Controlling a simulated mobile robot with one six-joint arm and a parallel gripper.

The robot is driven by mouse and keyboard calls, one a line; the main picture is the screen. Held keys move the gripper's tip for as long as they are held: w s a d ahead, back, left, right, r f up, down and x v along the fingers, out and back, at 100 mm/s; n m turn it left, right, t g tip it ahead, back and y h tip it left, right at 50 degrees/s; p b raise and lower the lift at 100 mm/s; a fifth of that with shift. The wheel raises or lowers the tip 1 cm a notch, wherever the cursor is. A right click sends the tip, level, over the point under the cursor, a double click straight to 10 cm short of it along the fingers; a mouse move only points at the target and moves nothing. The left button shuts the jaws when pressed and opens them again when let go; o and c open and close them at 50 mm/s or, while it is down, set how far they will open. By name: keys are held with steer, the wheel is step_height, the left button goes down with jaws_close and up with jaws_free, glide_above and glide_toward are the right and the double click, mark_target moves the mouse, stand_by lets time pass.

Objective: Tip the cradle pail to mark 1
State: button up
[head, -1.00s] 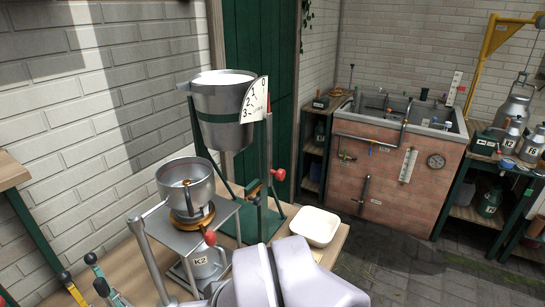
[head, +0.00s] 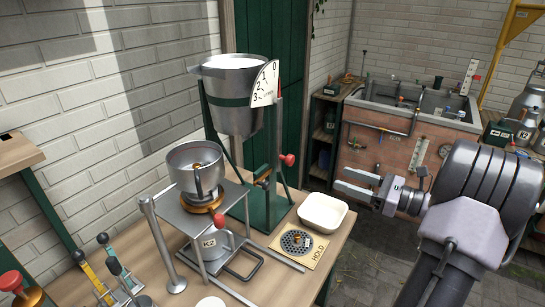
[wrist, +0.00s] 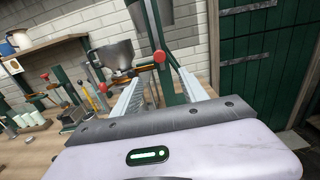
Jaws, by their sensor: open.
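The cradle pail (head: 232,105) is a grey metal pail with a green band and white contents up near its rim. It hangs about level in a green stand (head: 262,215) on the bench. A white dial plate (head: 265,84) marked 0 to 3 is on its right side, with the 0 uppermost by the post. A red knob (head: 288,160) sticks out of the stand at right. My gripper (head: 343,180) is open and empty, right of the stand and apart from it. In the wrist view the stand's post (wrist: 168,50) and a red knob (wrist: 161,57) show beyond the fingers.
A smaller pan (head: 195,168) on a burner stand is left of the cradle. A white tray (head: 323,212) and a HOLD plate (head: 297,246) lie at the bench's right edge. Coloured levers (head: 105,270) stand front left. A brick sink (head: 385,150) is behind, beyond open floor.

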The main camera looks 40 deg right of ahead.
mark_target(292, 162)
steer(key=b+x, duration=0.3)
steer(key=x, duration=1.4)
steer(key=shift+w+a, duration=0.15)
steer(key=shift+w, duration=0.05)
jaws_close()
stand_by(0.5)
